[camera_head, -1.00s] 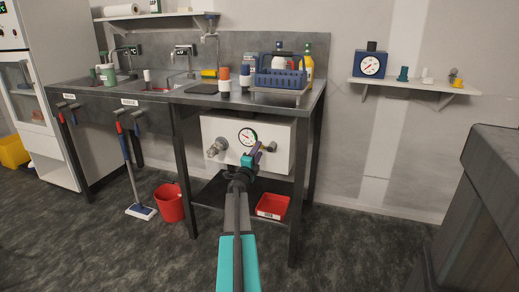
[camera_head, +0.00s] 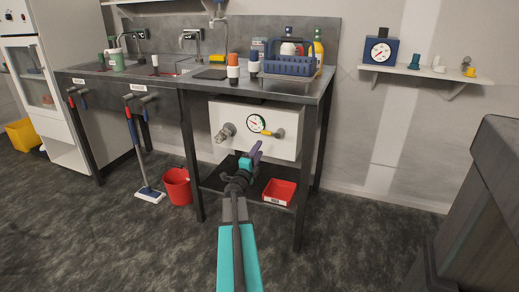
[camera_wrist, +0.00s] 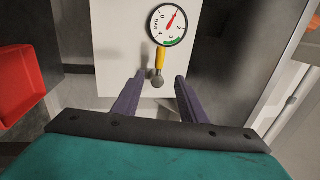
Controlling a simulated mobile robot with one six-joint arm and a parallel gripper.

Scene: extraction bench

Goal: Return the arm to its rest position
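My gripper (camera_head: 255,150) is held out in front of the white panel (camera_head: 284,145) under the bench. In the wrist view its two purple fingers (camera_wrist: 157,98) are spread apart with nothing held between them. A round pressure gauge (camera_wrist: 168,22) is on the panel, and it also shows in the head view (camera_head: 256,123). Below the gauge in the wrist view is a yellow handle (camera_wrist: 160,60) with a grey ball end, seen just beyond the fingertips. The head view shows the handle (camera_head: 267,133) pointing right, clear of the gripper. My teal arm extends forward from the bottom of the head view.
A bench (camera_head: 320,87) carries a blue basket (camera_head: 285,66) and several bottles. A red tray (camera_head: 279,191) lies on its lower shelf. A red bucket (camera_head: 177,187) and a mop (camera_head: 149,194) stand at left. A dark block (camera_head: 490,190) is at right. Floor in front is open.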

